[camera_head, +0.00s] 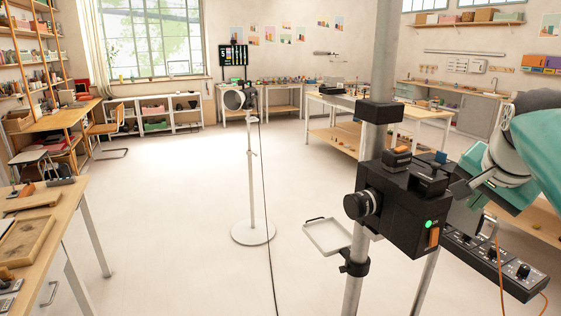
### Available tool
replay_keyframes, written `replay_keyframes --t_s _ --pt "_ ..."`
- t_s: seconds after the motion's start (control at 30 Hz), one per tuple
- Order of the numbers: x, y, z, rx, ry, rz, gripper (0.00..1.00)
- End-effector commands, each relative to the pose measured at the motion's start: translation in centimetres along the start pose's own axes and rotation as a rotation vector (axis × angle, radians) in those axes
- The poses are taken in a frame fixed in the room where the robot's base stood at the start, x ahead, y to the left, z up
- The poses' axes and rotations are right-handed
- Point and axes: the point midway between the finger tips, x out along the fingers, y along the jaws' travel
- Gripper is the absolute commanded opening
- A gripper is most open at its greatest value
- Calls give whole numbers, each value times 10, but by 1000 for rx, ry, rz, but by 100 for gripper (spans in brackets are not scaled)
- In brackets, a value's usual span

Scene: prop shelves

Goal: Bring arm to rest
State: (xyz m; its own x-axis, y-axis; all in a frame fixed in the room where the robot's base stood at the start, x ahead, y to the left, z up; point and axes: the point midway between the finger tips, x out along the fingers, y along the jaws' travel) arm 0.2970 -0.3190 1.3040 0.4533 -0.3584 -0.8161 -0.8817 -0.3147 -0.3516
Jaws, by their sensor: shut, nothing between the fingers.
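My gripper (457,190) is at the right of the head view, at the end of my teal and white arm. Its dark fingers are shut and hold nothing. They point left, at the right side of a black camera box (405,225) on a grey pole. I cannot tell whether they touch the box. The box has a lens on its left, a lit green light and an orange switch (434,236).
A control strip with knobs (490,262) lies below my gripper, with orange cables beside it. A small tray (327,236) is on the pole. A lamp stand (252,232) stands mid-floor. A workbench (85,195) is at left. Open floor (180,190) lies between.

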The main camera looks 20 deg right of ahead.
Motion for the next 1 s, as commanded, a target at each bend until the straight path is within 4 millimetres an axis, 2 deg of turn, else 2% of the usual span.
replay_keyframes --t_s 0.07,0.17,0.27,0.37,0.4,0.47,0.5,0.6,0.7,0.83,1.0 --pt "1 -1 2 -7 -3 -2 0" --pt "4 -10 20 -61 -23 -21 0" --pt "11 -28 61 -194 -66 -62 0" --pt "19 -47 124 -389 -121 -120 0" --pt "22 -52 152 -475 -141 -144 0" --pt "24 -56 194 -606 -167 -178 0" --pt "26 -57 222 -694 -183 -201 0" --pt "30 -51 286 -905 -212 -250 0" --pt "35 -38 334 -1074 -230 -285 0" --pt "39 -26 366 -1196 -235 -308 0" --pt "40 -23 371 -1216 -237 -310 0"
